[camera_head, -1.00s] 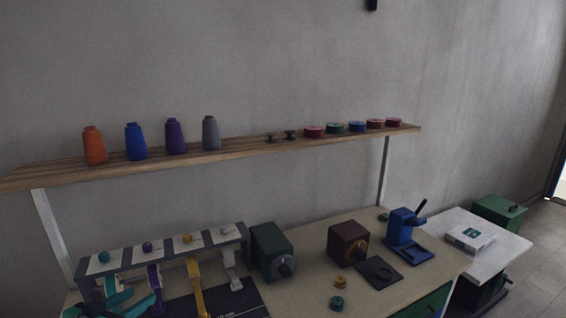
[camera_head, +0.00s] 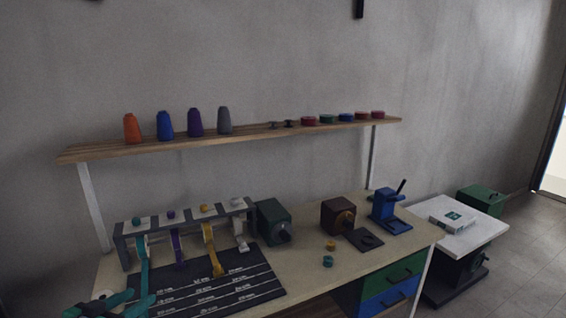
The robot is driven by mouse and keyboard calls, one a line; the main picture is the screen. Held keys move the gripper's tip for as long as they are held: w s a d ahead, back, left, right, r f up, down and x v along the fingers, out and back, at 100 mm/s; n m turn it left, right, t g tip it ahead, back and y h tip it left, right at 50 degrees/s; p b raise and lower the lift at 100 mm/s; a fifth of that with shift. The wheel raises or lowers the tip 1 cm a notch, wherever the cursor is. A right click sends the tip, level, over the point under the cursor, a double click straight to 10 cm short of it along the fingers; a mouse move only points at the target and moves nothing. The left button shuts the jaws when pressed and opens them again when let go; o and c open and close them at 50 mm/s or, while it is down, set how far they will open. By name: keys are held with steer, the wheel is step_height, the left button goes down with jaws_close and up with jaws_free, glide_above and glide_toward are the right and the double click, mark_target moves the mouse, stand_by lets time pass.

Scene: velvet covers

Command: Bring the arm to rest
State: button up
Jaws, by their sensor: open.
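The workbench (camera_head: 300,272) fills the lower middle. A grey rack (camera_head: 117,247) at its left end holds teal (camera_head: 143,262), purple (camera_head: 177,250), yellow (camera_head: 210,248) and white (camera_head: 240,235) strips that hang down in front.
A black printed mat (camera_head: 240,285) lies before the rack. A green box device (camera_head: 272,222), a brown one (camera_head: 338,217) and a blue press (camera_head: 384,203) stand along the bench. A wooden shelf (camera_head: 250,135) carries cones and spools.

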steer(key=s+d+f+n+y, duration=0.15)
steer(key=d+f, duration=0.35)
steer(key=f, duration=0.5)
steer(key=s+d+f+n+y, duration=0.1)
steer(key=d+f+n, duration=0.1)
steer(key=d+f, duration=0.5)
steer(key=s+d+f+n+y, duration=0.2)
steer(key=s+d+f, duration=0.75)
steer(key=f, duration=0.25)
steer(key=s+d+r+m, duration=0.1)
steer(key=s+d, duration=0.3)
steer(key=s, duration=0.4)
steer(key=s+d+r+t, duration=0.1)
steer(key=s+d, duration=0.3)
steer(key=s, duration=0.4)
steer(key=s+d+r+m, duration=0.1)
steer(key=s+d+r, duration=0.1)
steer(key=s+d, duration=0.45)
steer(key=s+d+r+t+h, duration=0.1)
steer(key=s+r, duration=0.5)
steer(key=s, duration=0.1)
steer(key=shift+s+d+r+m, duration=0.25)
steer(key=shift+s+d+m, duration=0.05)
steer(key=shift+s+m, duration=0.15)
steer(key=shift+h, duration=0.25)
